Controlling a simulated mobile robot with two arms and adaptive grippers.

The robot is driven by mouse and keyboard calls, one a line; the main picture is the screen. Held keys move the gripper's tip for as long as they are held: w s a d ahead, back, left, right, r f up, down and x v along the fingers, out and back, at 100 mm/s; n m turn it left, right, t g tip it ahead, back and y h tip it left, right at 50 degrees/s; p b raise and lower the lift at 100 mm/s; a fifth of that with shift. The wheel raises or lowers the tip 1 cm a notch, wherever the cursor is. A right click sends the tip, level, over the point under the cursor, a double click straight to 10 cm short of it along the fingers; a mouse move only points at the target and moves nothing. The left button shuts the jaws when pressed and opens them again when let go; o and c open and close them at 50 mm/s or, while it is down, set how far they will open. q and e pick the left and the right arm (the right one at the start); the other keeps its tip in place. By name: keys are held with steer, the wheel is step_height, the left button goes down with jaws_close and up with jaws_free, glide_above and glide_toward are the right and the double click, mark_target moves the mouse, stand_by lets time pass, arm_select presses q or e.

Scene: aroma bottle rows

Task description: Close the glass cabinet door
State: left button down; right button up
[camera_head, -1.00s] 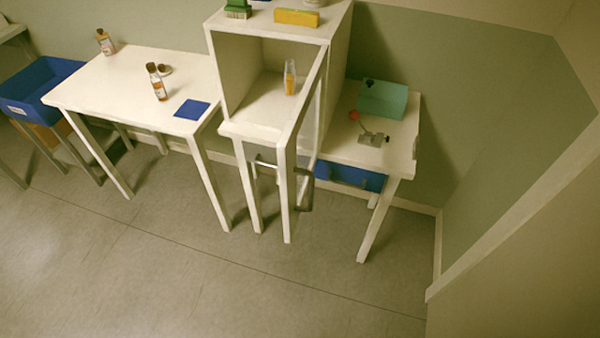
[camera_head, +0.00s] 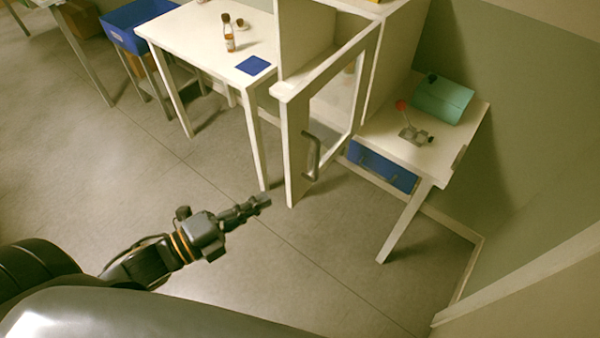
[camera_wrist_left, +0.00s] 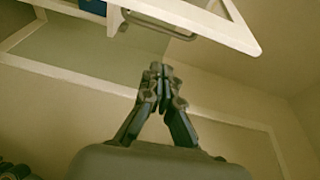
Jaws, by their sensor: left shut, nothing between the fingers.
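The glass cabinet door (camera_head: 298,150) has a white frame and a clear pane. It stands open, swung out from the white cabinet (camera_head: 305,35). A grey bar handle (camera_head: 311,157) is on the door's face near its free edge. My left gripper (camera_head: 264,202) is shut and empty, in front of and to the left of the door, apart from it. In the left wrist view the gripper's fingertips (camera_wrist_left: 159,72) are together, below the white door frame (camera_wrist_left: 215,28) and a bar handle (camera_wrist_left: 160,24). My right gripper is not in view.
A white table (camera_head: 185,38) at left holds an amber bottle (camera_head: 228,35) and a blue mat (camera_head: 253,66). A side table (camera_head: 440,165) at right holds a teal box (camera_head: 443,99) and a small red-knobbed device (camera_head: 412,134). The floor in front is open.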

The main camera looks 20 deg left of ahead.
arm_select(q)
steer(key=w+d+r+p, duration=0.1)
steer(key=w+p, duration=0.3)
steer(key=w, duration=0.4)
steer(key=shift+w+d+m+h, duration=0.3)
steer(key=shift+w+d+h, duration=0.1)
steer(key=shift+d, duration=0.45)
steer(key=shift+r, duration=0.1)
